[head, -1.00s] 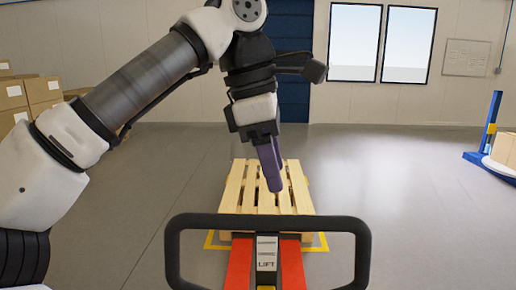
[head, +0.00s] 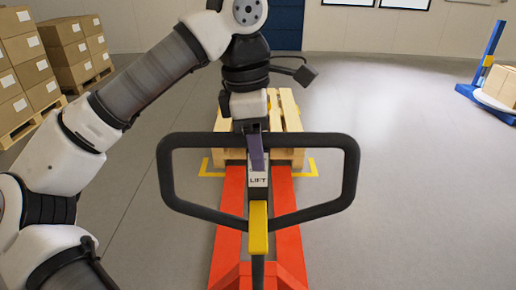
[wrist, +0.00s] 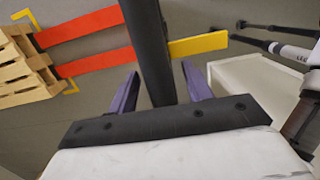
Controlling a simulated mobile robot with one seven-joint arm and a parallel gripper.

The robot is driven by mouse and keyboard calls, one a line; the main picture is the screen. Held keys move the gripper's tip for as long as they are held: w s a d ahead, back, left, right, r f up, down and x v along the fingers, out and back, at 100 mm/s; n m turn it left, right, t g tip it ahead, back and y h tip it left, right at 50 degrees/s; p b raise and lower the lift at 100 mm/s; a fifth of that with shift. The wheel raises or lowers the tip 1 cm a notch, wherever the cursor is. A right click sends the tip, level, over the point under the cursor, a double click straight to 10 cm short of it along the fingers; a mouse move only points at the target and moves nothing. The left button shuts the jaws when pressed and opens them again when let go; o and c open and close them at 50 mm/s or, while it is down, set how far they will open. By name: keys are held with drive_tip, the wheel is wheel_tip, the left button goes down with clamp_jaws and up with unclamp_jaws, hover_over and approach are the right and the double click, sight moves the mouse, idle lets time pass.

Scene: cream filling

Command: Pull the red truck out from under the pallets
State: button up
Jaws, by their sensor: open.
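The red truck shows two red forks (head: 231,205) that run to the near side of the wooden pallets (head: 291,110). Their far ends are hidden there. Its black loop handle (head: 349,180) stands toward me, with a LIFT label and a yellow part (head: 258,230) on its stem. My gripper (head: 257,168) points down at the middle of the handle's top bar. In the wrist view my gripper (wrist: 161,88) is open, with a purple finger on each side of the black handle bar (wrist: 148,40). I cannot tell whether either finger touches it. The forks (wrist: 85,65) and pallets (wrist: 22,72) show at left.
Yellow corner marks (head: 208,168) lie on the floor around the pallets. Stacked cardboard boxes (head: 70,50) stand at the far left. A blue machine (head: 488,65) with a wrapped load stands at the far right.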

drive_tip(key=shift+d+f, duration=0.1)
drive_tip(key=shift+f, duration=0.8)
clamp_jaws()
idle(0.8)
idle(0.4)
idle(1.3)
